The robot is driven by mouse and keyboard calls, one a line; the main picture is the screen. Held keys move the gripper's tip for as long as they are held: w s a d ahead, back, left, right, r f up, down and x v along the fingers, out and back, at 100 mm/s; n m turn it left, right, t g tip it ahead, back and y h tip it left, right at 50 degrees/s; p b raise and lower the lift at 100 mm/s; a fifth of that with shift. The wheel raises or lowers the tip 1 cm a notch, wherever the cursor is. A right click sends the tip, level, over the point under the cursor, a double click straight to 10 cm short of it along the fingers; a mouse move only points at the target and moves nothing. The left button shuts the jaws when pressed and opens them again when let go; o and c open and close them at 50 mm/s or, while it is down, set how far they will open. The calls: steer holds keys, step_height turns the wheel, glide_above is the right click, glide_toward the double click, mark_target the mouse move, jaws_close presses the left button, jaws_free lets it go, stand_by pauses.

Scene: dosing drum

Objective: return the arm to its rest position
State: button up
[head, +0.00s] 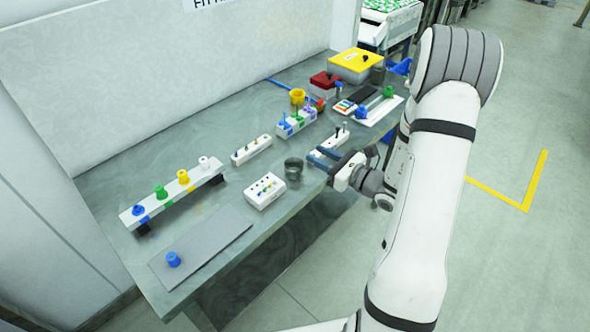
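My arm reaches in from the lower right of the head view and bends down at a grey-capped joint at the top. My gripper (316,157) is above the front edge of the grey table (190,125), near its right half. Its two dark blue fingers point left and stand apart, with nothing seen between them. A white rack (334,144) with dark pegs shows just behind the fingers and is partly hidden by them.
A dark cup (293,168) and a white block with small pegs (264,190) stand left of my gripper. A rail with coloured knobs (172,192) and a grey mat (205,245) lie farther left. A yellow-lidded box (355,65) stands at the back right.

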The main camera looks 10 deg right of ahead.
steer(key=s+a+r+n+g, duration=0.3)
steer(key=s+a+n+g, duration=0.3)
steer(key=s+n, duration=0.1)
steer(key=s+a+r+n+g, duration=0.3)
steer(key=s+a+n+g, duration=0.4)
steer(key=n, duration=0.1)
steer(key=s+d+n+g+h, duration=0.2)
steer(key=s+n+h, duration=0.3)
steer(key=s+n, duration=0.15)
steer(key=s+d+r+n+t+h, duration=0.2)
steer(key=d+r+n+t+h, duration=0.2)
steer(key=d+n+h, duration=0.2)
steer(key=shift+s+d+r+h, duration=0.3)
steer(key=shift+s+d+r, duration=0.1)
steer(key=shift+d, duration=0.2)
